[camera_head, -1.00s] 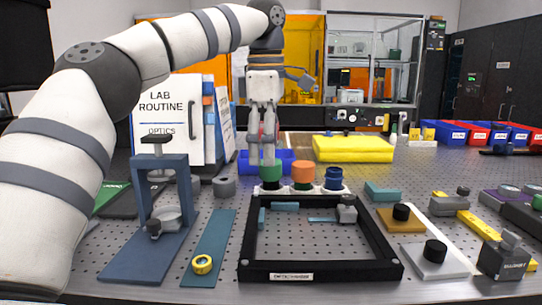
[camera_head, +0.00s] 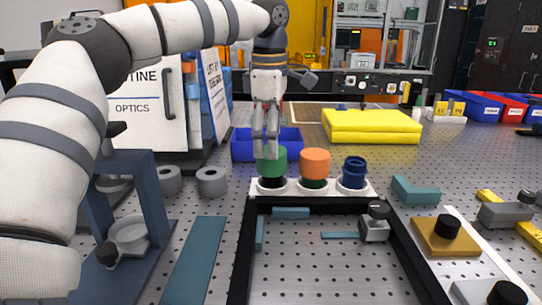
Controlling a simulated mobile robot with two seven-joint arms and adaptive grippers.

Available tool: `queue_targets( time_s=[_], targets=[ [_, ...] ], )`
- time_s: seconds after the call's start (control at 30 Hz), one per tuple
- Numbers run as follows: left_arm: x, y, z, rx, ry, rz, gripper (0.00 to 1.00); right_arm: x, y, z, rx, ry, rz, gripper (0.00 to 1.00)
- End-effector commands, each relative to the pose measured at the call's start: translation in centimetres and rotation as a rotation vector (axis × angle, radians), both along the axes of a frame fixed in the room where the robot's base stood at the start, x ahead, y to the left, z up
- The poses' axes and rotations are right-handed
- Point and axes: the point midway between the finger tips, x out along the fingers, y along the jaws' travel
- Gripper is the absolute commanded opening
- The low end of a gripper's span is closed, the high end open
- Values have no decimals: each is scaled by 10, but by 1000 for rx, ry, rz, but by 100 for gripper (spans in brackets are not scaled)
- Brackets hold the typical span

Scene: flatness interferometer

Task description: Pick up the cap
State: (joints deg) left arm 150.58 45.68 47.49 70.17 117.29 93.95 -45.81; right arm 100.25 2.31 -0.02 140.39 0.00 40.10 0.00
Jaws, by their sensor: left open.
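Three caps stand in a row on a white holder (camera_head: 334,187): a green cap (camera_head: 272,165) on the left, an orange cap (camera_head: 314,163) in the middle and a dark blue ribbed one (camera_head: 354,172) on the right. My left gripper (camera_head: 266,152) points down with its fingers at the green cap, open. The fingers overlap the cap's upper part in the picture; I cannot tell whether they touch it. My right gripper is out of view.
A black frame (camera_head: 391,250) lies in front of the holder. A blue bin (camera_head: 242,146) and a yellow block (camera_head: 371,128) are behind it. Grey rings (camera_head: 212,181) and a blue stand (camera_head: 157,200) are at left. Mounted parts (camera_head: 447,227) crowd the right.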

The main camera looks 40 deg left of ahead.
Motion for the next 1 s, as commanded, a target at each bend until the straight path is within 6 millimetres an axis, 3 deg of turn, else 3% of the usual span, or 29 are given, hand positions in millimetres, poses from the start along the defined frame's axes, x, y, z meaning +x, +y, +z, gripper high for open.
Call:
queue_targets(
  time_s=[0.27, 0.5, 0.53, 0.7, 1.0],
  targets=[
    [2, 7, -46, -1, -1, 1, 76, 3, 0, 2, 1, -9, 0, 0],
    [3, 8, -51, -1, -3, 1, 76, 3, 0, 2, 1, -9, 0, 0],
    [3, 8, -51, -1, -3, 1, 74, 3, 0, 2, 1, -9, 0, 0],
    [3, 8, -51, -1, -3, 1, 35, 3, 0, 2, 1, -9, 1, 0],
    [3, 8, -51, -1, -3, 1, 32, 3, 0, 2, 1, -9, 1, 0]
  ],
)
